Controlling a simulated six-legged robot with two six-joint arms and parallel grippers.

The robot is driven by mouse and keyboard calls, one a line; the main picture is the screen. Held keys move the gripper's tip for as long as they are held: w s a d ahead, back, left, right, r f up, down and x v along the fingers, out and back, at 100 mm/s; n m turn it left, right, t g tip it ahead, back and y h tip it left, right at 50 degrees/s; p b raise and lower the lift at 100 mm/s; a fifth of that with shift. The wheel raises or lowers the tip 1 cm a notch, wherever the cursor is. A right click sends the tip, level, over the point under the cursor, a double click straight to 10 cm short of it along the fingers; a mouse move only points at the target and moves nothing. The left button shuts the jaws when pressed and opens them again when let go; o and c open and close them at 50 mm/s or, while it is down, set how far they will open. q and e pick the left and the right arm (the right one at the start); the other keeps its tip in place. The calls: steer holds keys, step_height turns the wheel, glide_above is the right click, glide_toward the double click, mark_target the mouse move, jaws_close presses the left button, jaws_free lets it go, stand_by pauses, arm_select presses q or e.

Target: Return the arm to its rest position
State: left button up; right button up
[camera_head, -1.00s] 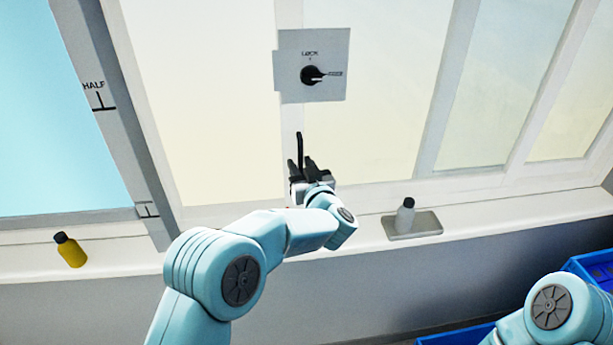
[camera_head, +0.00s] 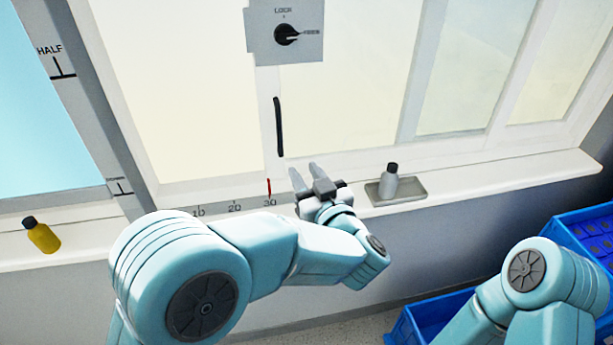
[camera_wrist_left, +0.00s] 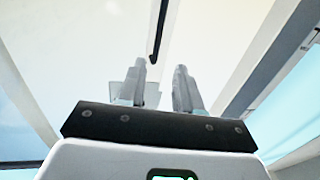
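My left gripper (camera_head: 307,178) is open and empty, with its two grey fingers apart. It is in front of the window sill, below the black handle and clear of it. The left wrist view also shows the two fingers (camera_wrist_left: 160,85) apart with nothing between them. The rotary switch (camera_head: 287,35) is a black knob on a grey plate, with its pointer toward the right-hand label. The black handle (camera_head: 278,127) stands on the window frame, and it also shows in the left wrist view (camera_wrist_left: 158,32). My right arm is at the lower right, its gripper out of view.
A yellow bottle (camera_head: 41,235) stands on the sill at the left. A grey bottle (camera_head: 388,181) stands in a small tray (camera_head: 411,190) just right of my left gripper. Blue crates (camera_head: 408,328) are on the floor at the lower right. A scale with numbers (camera_head: 235,207) runs along the sill.

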arm_select(q)
steer(key=s+a+f+m+g+h, duration=0.2)
steer(key=a+f+g+h, duration=0.15)
steer(key=f, duration=0.95)
steer(key=s+a+f+m+g+h, duration=0.2)
steer(key=a+f+h, duration=0.15)
steer(key=f, duration=0.95)
steer(key=s+f+g+h, duration=0.1)
steer(key=s+f+g, duration=0.2)
steer(key=s, duration=0.5)
steer(key=s+f+g+h, duration=0.2)
steer(key=s+f, duration=0.3)
steer(key=s, duration=0.4)
steer(key=s+a+f+g+h, duration=0.1)
steer(key=s+f+g+h, duration=0.1)
steer(key=s+f+g, duration=0.3)
steer(key=s, duration=0.3)
steer(key=shift+s+n, duration=0.2)
steer(key=shift+n, duration=0.1)
